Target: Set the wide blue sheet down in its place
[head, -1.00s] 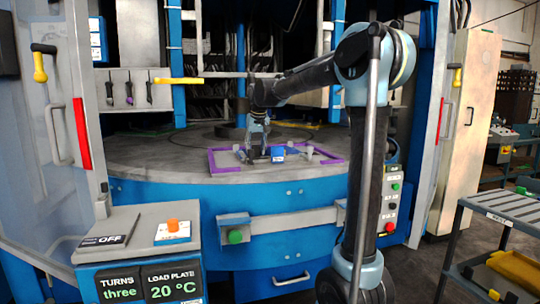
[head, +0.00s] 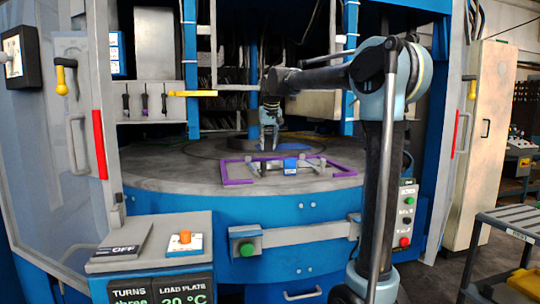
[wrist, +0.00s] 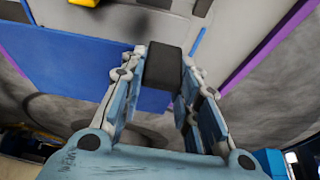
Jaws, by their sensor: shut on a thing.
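The wide blue sheet (wrist: 85,65) shows flat and broad left of my gripper in the wrist view. In the head view a blue flat patch (head: 314,141), apparently this sheet, shows to the right of my gripper (head: 268,148). In the wrist view my gripper (wrist: 163,75) is shut on a dark block at the sheet's right edge, apparently its grip. I cannot tell how far the sheet is above the round table. A purple frame (head: 238,182) lies on the table in front of my gripper.
The grey round table (head: 180,170) is largely bare at left. A small blue block (head: 291,163) and grey parts stand within the purple frame. A yellow bar (head: 192,93) juts in at the left. Blue posts stand at the sides.

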